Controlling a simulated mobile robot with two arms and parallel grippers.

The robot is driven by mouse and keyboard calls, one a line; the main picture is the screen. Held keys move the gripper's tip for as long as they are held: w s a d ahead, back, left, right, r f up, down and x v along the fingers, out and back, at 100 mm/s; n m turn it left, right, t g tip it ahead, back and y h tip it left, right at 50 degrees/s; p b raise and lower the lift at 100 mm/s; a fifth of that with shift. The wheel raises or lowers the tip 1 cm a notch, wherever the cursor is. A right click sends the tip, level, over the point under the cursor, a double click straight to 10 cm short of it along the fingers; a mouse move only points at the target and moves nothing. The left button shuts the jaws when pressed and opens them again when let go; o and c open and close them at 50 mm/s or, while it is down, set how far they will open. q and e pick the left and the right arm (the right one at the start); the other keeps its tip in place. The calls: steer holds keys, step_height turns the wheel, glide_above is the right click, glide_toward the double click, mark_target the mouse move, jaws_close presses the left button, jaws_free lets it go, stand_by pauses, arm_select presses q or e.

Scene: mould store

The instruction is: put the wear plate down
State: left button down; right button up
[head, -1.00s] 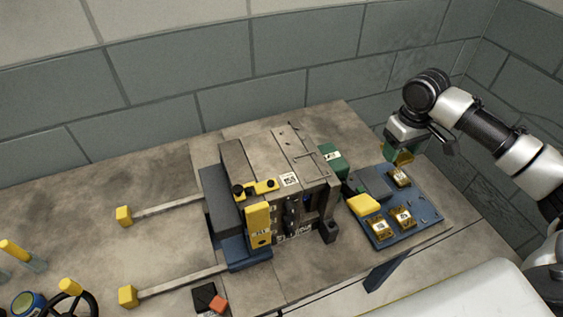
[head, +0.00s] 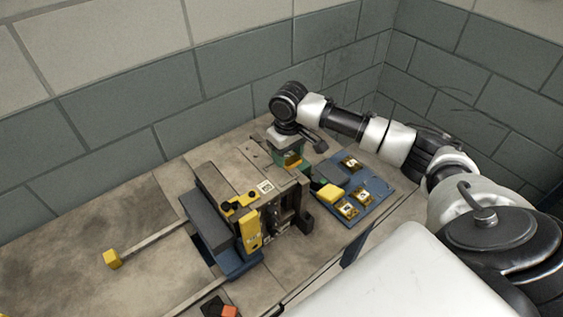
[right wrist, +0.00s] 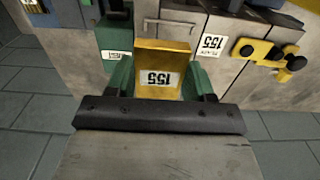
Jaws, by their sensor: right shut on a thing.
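The wear plate (right wrist: 160,70) is a gold-yellow block with a white number label, held between the green fingers of my right gripper (right wrist: 158,82). In the head view a bit of the plate (head: 293,161) shows below my right gripper (head: 288,158), at the back right of the mould (head: 225,190). The wrist view shows the mould's top (right wrist: 225,35) and a green labelled block (right wrist: 115,35) beyond the plate. I cannot tell whether the plate touches anything below. My left gripper is out of view.
Yellow clamps (head: 249,230) sit on the mould.

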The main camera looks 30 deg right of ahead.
mark_target(282, 173)
steer(key=shift+w+a+f, duration=0.4)
steer(key=shift+w+a, duration=0.05)
steer(key=shift+a, duration=0.15)
step_height(282, 173, down, 4)
steer(key=shift+d+r+p, duration=0.1)
steer(key=shift+p, duration=0.55)
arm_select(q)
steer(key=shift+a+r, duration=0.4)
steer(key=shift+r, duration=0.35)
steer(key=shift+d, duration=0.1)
arm_select(e)
steer(key=shift+f, duration=0.3)
steer(key=o, duration=1.2)
steer(key=shift+f, duration=0.1)
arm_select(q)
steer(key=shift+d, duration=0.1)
arm_select(e)
step_height(282, 173, up, 11)
steer(key=b, duration=0.2)
steer(key=shift+b, duration=0.3)
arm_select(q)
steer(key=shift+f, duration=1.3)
arm_select(e)
steer(key=shift+r, duration=0.75)
